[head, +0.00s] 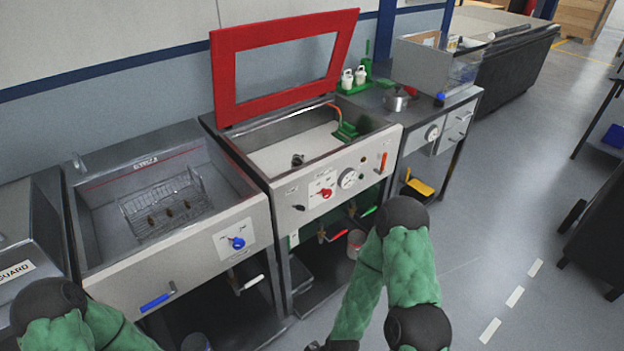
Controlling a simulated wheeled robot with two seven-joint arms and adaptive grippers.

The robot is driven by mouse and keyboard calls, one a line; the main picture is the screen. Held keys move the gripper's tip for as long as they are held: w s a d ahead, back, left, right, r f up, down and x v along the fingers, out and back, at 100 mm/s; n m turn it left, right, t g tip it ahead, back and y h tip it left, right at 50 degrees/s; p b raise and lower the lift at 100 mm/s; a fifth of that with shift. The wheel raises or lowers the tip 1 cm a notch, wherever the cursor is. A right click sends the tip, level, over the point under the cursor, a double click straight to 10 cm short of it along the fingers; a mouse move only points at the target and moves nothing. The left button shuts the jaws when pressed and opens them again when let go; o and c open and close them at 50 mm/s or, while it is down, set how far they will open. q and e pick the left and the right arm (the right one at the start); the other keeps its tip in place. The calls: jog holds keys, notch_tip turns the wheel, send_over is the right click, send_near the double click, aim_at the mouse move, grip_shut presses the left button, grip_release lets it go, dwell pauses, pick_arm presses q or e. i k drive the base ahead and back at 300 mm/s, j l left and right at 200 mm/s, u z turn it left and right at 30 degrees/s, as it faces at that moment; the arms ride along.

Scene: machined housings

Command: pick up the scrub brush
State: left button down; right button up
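A green brush-like piece (345,131) lies at the back right inside the open wash basin, beside an orange hose. A slim green handle (367,62) stands upright in a green holder behind the basin. I cannot tell for certain which of them is the scrub brush. My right arm is bent in front of the washer, and only a dark part at its end, perhaps the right gripper (332,345), shows at the bottom edge, well below the basin. Its fingers cannot be made out. My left arm shows at the lower left; its gripper is out of view.
A raised red-framed lid (284,65) stands over the basin. A second basin with a wire basket (165,207) is at the left. A side bench (452,99) with a metal pot (396,101) is at the right.

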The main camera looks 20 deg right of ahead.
aim_at(347, 131)
jog(key=l+u, duration=0.8)
jog(key=u, duration=0.2)
jog(key=l+u, duration=0.1)
jog(key=l, duration=0.35)
jog(key=k+l, duration=0.15)
jog(key=l, duration=0.3)
jog(key=l+u, duration=0.15)
jog(key=l, duration=0.3)
jog(key=k+l+u, duration=0.1)
jog(key=l, duration=0.35)
jog(key=k+l+u, duration=0.1)
jog(key=l, duration=0.3)
jog(key=k+l, duration=0.2)
jog(key=l, duration=0.25)
jog(key=u, duration=0.05)
